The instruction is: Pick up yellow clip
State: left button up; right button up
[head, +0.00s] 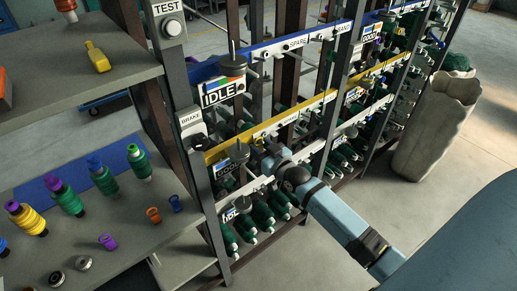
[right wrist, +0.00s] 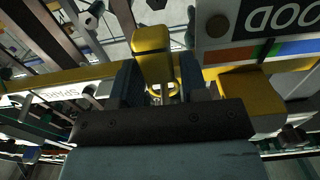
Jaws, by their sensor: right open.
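The yellow clip (right wrist: 153,48) shows in the right wrist view as a yellow block with a ring-like lower end, at the yellow rail (right wrist: 62,80). My right gripper (right wrist: 160,80) is open, with one dark finger on each side of the clip's lower part. I cannot tell whether the fingers touch it. In the head view my right gripper (head: 266,150) is at the rack, just below the yellow rail (head: 295,118); the clip is small and partly hidden there. My left gripper is not in view.
A second yellow block (right wrist: 250,92) is close on the right in the wrist view. The rack carries several green spools (head: 262,213) and an IDLE sign (head: 222,92). Spools stand on a shelf (head: 120,225) at left. A pale sack (head: 435,125) stands at right.

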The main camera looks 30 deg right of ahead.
jog(key=c, duration=0.6)
jog(key=shift+c, duration=0.2)
jog(key=shift+r+b, duration=0.25)
jog(key=shift+b, duration=0.05)
jog(key=s+d+r+p, duration=0.1)
jog(key=s+d+p, duration=0.1)
jog(key=s, duration=2.4)
dwell(0.5)
